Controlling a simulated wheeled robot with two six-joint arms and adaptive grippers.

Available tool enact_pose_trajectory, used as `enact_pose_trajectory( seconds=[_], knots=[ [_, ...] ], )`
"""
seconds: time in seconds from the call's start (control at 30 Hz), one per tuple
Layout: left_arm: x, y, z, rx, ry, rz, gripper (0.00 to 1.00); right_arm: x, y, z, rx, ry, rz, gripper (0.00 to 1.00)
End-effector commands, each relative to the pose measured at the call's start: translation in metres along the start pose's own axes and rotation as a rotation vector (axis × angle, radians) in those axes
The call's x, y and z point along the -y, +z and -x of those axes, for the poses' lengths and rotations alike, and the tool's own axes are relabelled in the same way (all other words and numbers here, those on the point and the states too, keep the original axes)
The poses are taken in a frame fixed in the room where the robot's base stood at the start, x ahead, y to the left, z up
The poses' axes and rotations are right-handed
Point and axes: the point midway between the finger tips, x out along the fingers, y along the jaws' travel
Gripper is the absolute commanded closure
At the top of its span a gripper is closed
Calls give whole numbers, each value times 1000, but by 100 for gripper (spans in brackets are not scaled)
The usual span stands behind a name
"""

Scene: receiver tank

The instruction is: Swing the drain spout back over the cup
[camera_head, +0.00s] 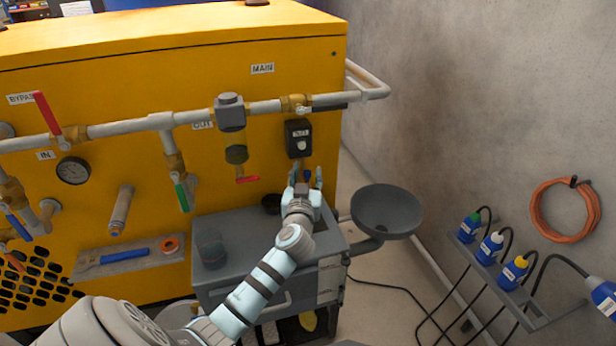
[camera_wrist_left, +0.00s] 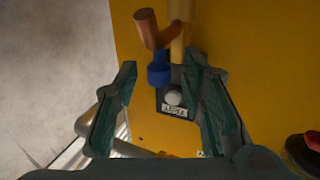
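My left gripper (camera_head: 305,180) is at the right end of the yellow machine, below the dark box with a white button. In the left wrist view the gripper (camera_wrist_left: 161,66) is open, its two green fingers spread. A blue piece (camera_wrist_left: 159,70) shows between the fingertips, with a brown pipe-like spout (camera_wrist_left: 147,28) just beyond it; I see no finger touching either. The blue piece also shows small in the head view (camera_head: 307,178); the spout is mostly hidden there by my gripper. A dark round cup-like opening (camera_head: 271,203) sits on the grey cart, left of my gripper. My right gripper is not in view.
The grey cart (camera_head: 328,240) stands under my forearm, with a dark jar (camera_head: 210,252) on it. A grey funnel (camera_head: 387,210) sticks out right of my gripper. A white pipe (camera_head: 365,88) runs above. Bottles on a wall shelf (camera_head: 505,290) stand far right.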

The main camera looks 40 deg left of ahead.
Motion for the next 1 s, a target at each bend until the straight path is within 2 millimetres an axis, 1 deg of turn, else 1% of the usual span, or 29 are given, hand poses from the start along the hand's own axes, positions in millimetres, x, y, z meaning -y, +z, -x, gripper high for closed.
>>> enact_pose_trajectory(
  seconds=[0.03,0.13,0.37,0.47,0.6,0.87,0.93,1.0],
  knots=[
    [0,1,-5,-1,0,0,63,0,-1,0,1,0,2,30],
    [0,0,-10,0,1,1,63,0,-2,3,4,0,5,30],
    [-2,0,-11,1,3,1,63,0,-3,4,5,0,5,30],
    [-2,0,-11,1,3,1,77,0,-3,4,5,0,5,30],
    [-2,0,-10,1,3,1,100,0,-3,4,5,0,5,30],
    [-2,0,-10,1,4,0,100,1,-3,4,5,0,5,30],
    [1,0,-10,1,26,-4,100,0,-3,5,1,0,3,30],
    [6,-1,-9,1,89,-9,100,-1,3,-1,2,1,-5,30]
  ],
)
